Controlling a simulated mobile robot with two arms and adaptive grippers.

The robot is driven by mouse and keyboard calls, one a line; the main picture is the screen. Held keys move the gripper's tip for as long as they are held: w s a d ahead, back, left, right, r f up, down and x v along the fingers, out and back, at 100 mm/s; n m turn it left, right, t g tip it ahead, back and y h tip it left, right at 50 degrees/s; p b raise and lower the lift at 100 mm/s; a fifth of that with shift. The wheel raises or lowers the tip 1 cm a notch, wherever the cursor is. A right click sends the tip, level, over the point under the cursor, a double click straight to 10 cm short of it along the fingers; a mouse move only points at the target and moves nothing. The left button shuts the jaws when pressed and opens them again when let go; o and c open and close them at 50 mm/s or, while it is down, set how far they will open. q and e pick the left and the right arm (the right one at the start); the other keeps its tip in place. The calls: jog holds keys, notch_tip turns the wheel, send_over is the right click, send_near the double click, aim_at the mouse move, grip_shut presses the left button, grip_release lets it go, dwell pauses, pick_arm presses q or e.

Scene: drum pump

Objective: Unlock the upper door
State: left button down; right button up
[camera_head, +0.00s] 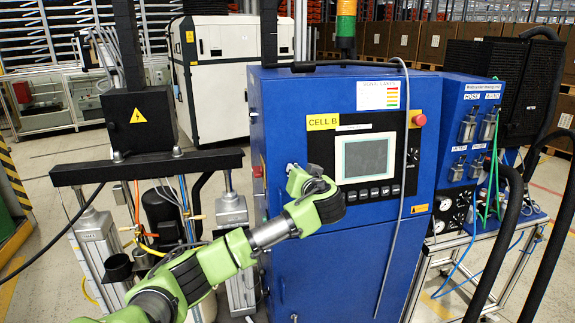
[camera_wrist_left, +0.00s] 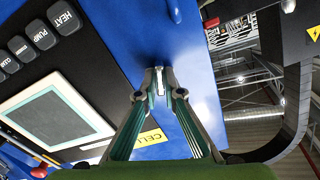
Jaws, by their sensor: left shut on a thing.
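The upper door (camera_head: 285,125) is the upper front of a blue cabinet, with a "CELL B" label and a grey screen (camera_head: 365,158). It appears shut. Its blue surface (camera_wrist_left: 125,25) also shows in the wrist view. My left gripper (camera_head: 293,172) is at the door's left edge, left of the screen and below the label. In the wrist view my left gripper (camera_wrist_left: 158,80) is shut on a small metal lock piece (camera_wrist_left: 159,74) at the blue surface. The fingertips and hand hide most of this piece, so its turn cannot be told. My right gripper is not in view.
A red button (camera_head: 419,120) sits at the panel's upper right. A grey cable (camera_head: 402,170) hangs down the cabinet front. A black frame with a warning-marked box (camera_head: 140,120) stands left of the cabinet. A trolley with gauges (camera_head: 460,215) and black hoses stands right.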

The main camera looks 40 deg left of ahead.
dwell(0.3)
pick_arm(q)
jog(key=m+p, duration=0.4)
dwell(0.6)
jog(key=m+p, duration=0.4)
dwell(0.8)
jog(key=shift+f, duration=0.1)
